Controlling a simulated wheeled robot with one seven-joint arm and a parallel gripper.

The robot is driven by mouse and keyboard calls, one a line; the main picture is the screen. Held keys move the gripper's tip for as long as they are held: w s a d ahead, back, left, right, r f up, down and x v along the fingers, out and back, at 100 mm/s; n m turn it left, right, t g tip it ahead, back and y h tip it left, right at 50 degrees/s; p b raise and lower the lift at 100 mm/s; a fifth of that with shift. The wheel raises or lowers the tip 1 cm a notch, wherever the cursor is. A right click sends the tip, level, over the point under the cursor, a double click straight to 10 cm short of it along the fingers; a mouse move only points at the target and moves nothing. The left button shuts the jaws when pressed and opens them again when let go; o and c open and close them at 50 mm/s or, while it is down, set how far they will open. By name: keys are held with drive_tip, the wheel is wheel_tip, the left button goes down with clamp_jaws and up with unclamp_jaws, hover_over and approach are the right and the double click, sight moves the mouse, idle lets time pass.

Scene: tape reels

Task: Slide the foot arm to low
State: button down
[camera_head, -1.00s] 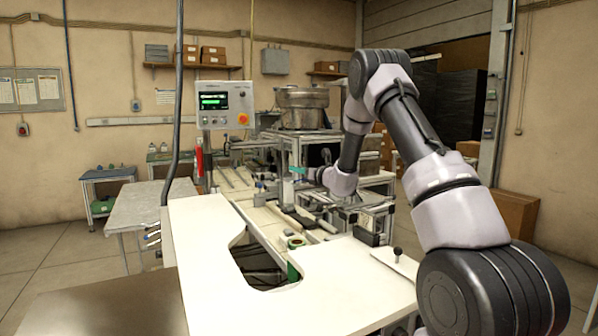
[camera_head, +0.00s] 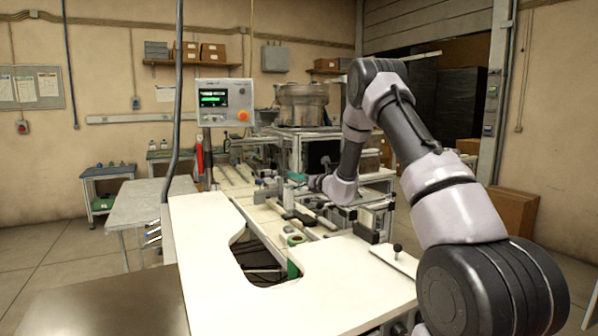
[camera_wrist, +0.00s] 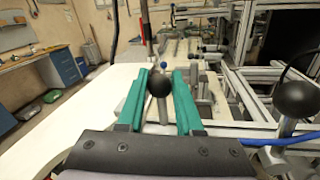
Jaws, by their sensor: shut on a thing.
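My gripper (camera_wrist: 160,76) has two teal fingers, one on each side of a black ball knob (camera_wrist: 159,83) on a short metal rod, and is shut on it. The part that the knob belongs to is mostly hidden below, so I cannot tell where its slide stands. In the head view my gripper (camera_head: 297,177) is small, over the rails of the machine (camera_head: 300,152), and the knob cannot be made out there. The word low is not readable in either view.
Another black ball knob (camera_wrist: 297,98) stands close on the right in the wrist view, near aluminium framing and a blue hose (camera_wrist: 280,141). A white worktop (camera_head: 205,255) with a cutout lies in front. A control panel (camera_head: 224,103) stands behind, left of the metal bowl (camera_head: 302,104).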

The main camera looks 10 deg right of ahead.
drive_tip(key=shift+s+f, duration=0.1)
drive_tip(key=shift+f, duration=0.25)
drive_tip(key=c, duration=0.6)
unclamp_jaws()
drive_tip(key=shift+r, duration=0.1)
drive_tip(key=v, duration=1)
drive_tip(key=shift+s+d, duration=0.25)
drive_tip(key=shift+s, duration=0.05)
